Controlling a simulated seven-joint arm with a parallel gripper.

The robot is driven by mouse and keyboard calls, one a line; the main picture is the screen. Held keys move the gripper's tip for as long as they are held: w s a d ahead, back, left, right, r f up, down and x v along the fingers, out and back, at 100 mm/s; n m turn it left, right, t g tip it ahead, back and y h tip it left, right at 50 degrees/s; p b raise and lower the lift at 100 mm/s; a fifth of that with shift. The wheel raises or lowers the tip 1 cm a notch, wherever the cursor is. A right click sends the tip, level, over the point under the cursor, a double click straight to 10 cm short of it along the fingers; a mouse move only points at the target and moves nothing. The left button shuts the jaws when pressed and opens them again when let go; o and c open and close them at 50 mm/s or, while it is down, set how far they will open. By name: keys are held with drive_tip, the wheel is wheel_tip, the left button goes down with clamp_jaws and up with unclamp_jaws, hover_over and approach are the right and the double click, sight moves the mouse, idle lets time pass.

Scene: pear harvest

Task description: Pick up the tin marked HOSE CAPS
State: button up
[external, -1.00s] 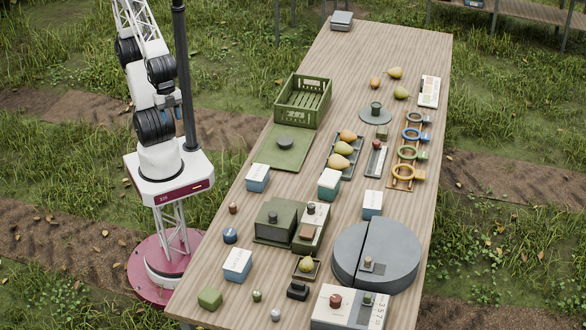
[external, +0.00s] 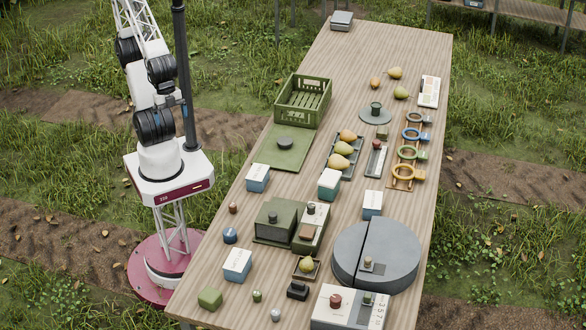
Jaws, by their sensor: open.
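Several box-shaped tins with pale lids stand on the wooden table. A blue one (external: 258,178) is left of centre, and a green one (external: 329,185) is near the middle. Another blue one (external: 372,205) is to its right, and one more blue one (external: 237,264) is near the front left. Their lid marks are too small to read, so I cannot tell which is marked HOSE CAPS. My gripper is out of view; my arm rises past the top edge at the left. No tin is seen held.
A green crate (external: 303,101) and green mat (external: 287,148) lie at mid left. A pear tray (external: 357,159), ring rack (external: 402,171), dark green box (external: 278,219) and round grey platform (external: 393,256) crowd the table (external: 345,72). The far part is mostly clear.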

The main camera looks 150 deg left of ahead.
drive_tip(key=w+a+n+h, duration=0.2)
drive_tip(key=w+a+n, duration=0.25)
drive_tip(key=w, duration=0.35)
drive_tip(key=w+a+n+g+h, duration=0.1)
drive_tip(key=w+a+n, duration=0.3)
drive_tip(key=w, duration=0.5)
drive_tip(key=w+a+n+h, duration=0.25)
drive_tip(key=w+a, duration=0.25)
drive_tip(key=w, duration=0.3)
drive_tip(key=n+t+h, duration=0.3)
drive_tip(key=n+t, duration=0.1)
drive_tip(key=n, duration=0.7)
hover_over(374, 194)
drive_tip(key=s+d, duration=0.4)
drive_tip(key=d, duration=1.2)
wheel_tip(374, 194, down, 14)
drive_tip(key=a+f+n+t, duration=0.1)
drive_tip(key=a+f+n, duration=0.1)
drive_tip(key=a+f, duration=0.2)
drive_tip(key=a+f+n+t, duration=0.2)
drive_tip(key=a+f, duration=0.2)
drive_tip(key=a, duration=0.5)
drive_tip(key=s+a+f+n+t, duration=0.1)
drive_tip(key=a+f+n, duration=0.1)
drive_tip(key=a+f, duration=0.2)
drive_tip(key=shift+a+f+t, duration=0.2)
drive_tip(key=shift+a, duration=0.6)
drive_tip(key=shift+a+f+t, duration=0.15)
drive_tip(key=shift+a+t, duration=0.05)
drive_tip(key=shift+a, duration=0.6)
